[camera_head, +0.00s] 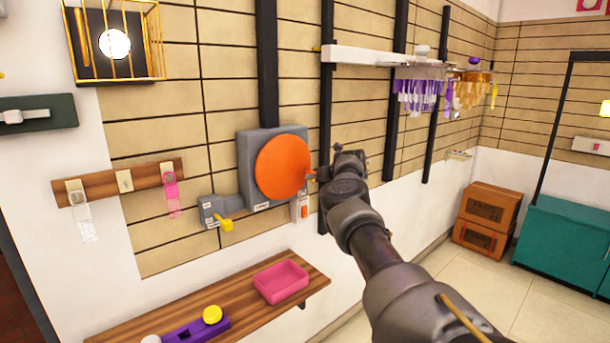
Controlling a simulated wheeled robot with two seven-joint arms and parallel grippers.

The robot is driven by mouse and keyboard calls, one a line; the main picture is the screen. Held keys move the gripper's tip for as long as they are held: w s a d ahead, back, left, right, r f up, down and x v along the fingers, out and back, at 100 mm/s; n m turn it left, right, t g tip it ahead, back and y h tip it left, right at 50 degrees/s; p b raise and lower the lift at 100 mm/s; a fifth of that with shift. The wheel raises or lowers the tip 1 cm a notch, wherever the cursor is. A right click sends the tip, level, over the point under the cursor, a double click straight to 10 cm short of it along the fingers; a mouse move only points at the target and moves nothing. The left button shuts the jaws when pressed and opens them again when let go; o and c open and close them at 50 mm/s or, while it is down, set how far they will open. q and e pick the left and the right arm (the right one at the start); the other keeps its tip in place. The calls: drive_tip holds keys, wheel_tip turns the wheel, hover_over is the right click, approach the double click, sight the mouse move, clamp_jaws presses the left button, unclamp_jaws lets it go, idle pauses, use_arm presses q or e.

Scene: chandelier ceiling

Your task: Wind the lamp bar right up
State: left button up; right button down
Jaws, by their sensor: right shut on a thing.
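A large orange disc (283,167) is mounted on a grey wall box (245,170). A small handle (311,175) sticks out at the disc's right side. My right gripper (321,174) comes in from the right and is shut on this handle, partly hiding it. A grey bracket with a yellow lever (226,224) sits at the box's lower left. The white lamp bar (365,57) runs high along the wall to the right, with a purple-and-white hanging lamp (420,92) and an amber one (470,90). My left gripper is not in view.
Dark vertical rails (396,75) run up the wall. Below is a wooden shelf (240,305) with a pink tray (281,281) and a purple block (195,330). A hook board (120,183) hangs left.

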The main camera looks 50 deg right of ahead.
drive_tip(key=shift+a+f+m+y+b, duration=0.25)
drive_tip(key=shift+f+m, duration=0.25)
drive_tip(key=shift+f, duration=0.25)
drive_tip(key=c, duration=1.2)
unclamp_jaws()
drive_tip(key=shift+s+d, duration=0.1)
drive_tip(key=shift+c, duration=0.2)
drive_tip(key=d+b+v, duration=0.1)
drive_tip(key=b+v, duration=0.1)
drive_tip(key=v, duration=0.8)
drive_tip(key=shift+s+a+b, duration=0.3)
drive_tip(key=shift+s+a, duration=0.05)
drive_tip(key=shift+a, duration=0.15)
